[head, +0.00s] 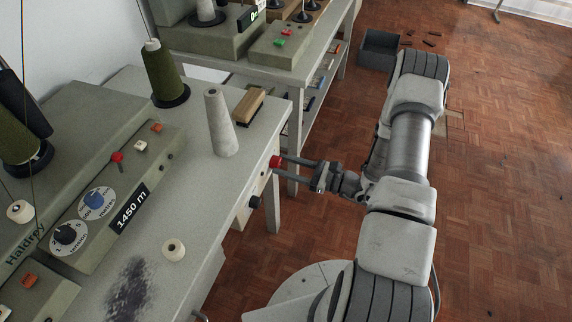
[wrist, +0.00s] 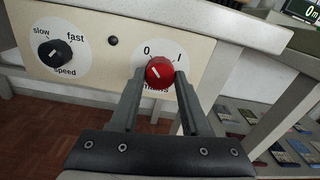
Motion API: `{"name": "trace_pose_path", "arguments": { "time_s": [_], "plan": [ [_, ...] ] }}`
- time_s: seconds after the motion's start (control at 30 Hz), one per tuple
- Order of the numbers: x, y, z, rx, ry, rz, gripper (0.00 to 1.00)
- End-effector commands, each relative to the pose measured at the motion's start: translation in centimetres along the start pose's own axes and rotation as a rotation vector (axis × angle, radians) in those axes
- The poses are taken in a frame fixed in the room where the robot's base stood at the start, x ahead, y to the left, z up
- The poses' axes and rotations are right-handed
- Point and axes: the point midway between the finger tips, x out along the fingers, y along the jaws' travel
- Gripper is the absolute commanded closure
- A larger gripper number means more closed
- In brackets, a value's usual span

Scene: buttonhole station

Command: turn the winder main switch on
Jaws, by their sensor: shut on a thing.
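The red main switch knob (wrist: 159,70) sits on the front panel (wrist: 105,45) of the winder table, on a round white dial marked 0 and I. A light line on the knob appears to lean toward the 0 at upper left. The lettering under the dial is partly hidden by my fingers. In the head view the red knob (head: 275,161) shows at the table's front edge. My gripper (wrist: 160,82) is shut on the knob, one finger on each side. In the head view my gripper (head: 284,164) reaches the knob from the right.
A black speed knob (wrist: 54,53) with slow and fast marks is left of the switch; it also shows in the head view (head: 254,202). A white cone (head: 221,124) and a wooden-backed brush (head: 249,105) stand on the table above. The floor (head: 500,180) at right is mostly clear.

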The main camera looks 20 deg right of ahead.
Motion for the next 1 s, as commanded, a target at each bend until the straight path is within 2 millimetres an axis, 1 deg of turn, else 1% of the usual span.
{"name": "trace_pose_path", "arguments": {
  "time_s": [0.27,1.0],
  "plan": [
    [-0.10,-0.06,0.08,0.165,0.003,-0.003,1.00],
    [-0.09,-0.02,0.13,0.862,0.014,0.000,1.00]
  ]
}}
